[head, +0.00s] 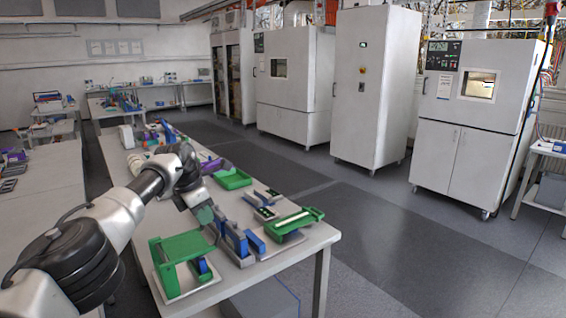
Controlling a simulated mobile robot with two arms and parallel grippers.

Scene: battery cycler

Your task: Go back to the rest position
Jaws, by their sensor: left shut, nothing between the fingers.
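My left arm reaches in from the left over the long workbench (285,262). My left gripper (205,216) is small and partly blurred, low over the bench among the fixtures. It is shut, with nothing seen between its fingers. It is just left of the blue upright fixture (237,240) and behind the green fixture (182,252); whether it touches either I cannot tell. My right gripper is not in view.
A green tray (233,179) and a green-topped fixture (292,221) stand on the bench to the right of the arm. White cabinets (372,85) line the back. The grey floor (410,235) right of the bench is clear.

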